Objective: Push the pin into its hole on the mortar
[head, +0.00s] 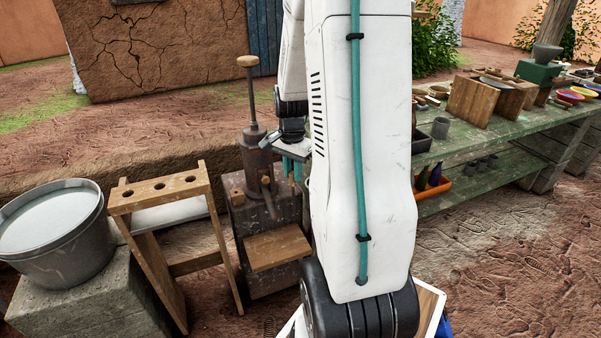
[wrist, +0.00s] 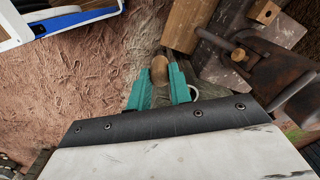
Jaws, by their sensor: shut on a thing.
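The mortar (head: 257,165) is a dark metal cylinder on a block, with a wooden-knobbed plunger (head: 249,85) standing upright from its top. In the wrist view, the mortar's rusty metal body (wrist: 285,82) is at the right. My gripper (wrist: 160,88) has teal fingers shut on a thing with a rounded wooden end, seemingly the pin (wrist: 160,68). The rest of the pin is hidden between the fingers. In the head view, my gripper (head: 293,168) is just right of the mortar, partly behind my arm. I cannot make out the pin's hole.
A wooden rack with holes (head: 160,188) and a metal tub of pale liquid (head: 50,225) stand left of the mortar. A wooden board (head: 278,247) juts from the front of its block. A green table (head: 480,150) with bowls and tools is at the right.

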